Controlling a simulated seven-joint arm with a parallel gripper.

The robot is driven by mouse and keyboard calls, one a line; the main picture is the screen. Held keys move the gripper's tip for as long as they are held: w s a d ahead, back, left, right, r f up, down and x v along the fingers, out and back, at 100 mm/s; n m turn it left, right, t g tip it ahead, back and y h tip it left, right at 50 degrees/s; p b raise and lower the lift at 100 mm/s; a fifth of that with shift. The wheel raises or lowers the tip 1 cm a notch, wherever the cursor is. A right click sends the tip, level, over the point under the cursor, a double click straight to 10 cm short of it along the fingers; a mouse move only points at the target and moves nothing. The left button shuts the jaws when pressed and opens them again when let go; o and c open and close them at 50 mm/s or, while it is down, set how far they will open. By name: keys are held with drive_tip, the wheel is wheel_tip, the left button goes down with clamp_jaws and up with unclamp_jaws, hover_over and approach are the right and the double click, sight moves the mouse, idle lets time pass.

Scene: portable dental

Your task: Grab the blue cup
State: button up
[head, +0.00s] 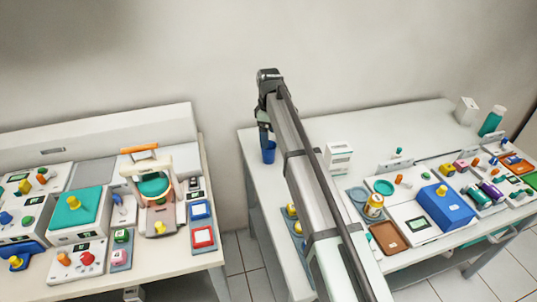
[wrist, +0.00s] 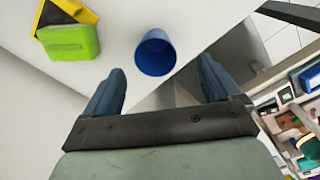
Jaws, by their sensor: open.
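The blue cup (head: 268,154) stands near the left edge of the right-hand white table in the head view. In the wrist view the blue cup (wrist: 155,52) shows its round open mouth, close to the table's edge. My gripper (head: 264,133) points down at the cup and partly overlaps it in the head view. In the wrist view my gripper (wrist: 160,66) is open, with its two blue-grey fingers spread wide. The cup appears between and just beyond the fingertips, apart from both. Nothing is held.
A green block (wrist: 68,42) and a yellow-and-black item (wrist: 66,14) lie left of the cup in the wrist view. A white box (head: 338,157) stands right of my arm. A gap with tiled floor (head: 238,252) separates the two tables.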

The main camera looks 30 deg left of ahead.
sight(269, 153)
drive_tip(key=shift+w+a+f, duration=0.1)
drive_tip(key=shift+w+f, duration=0.1)
drive_tip(key=shift+f, duration=1.9)
drive_tip(key=shift+w+a+f, duration=0.1)
drive_tip(key=shift+w+f, duration=0.05)
drive_tip(key=shift+f, duration=1.95)
drive_tip(key=shift+c, duration=0.4)
drive_tip(key=c, duration=1)
drive_tip(key=shift+r, duration=0.15)
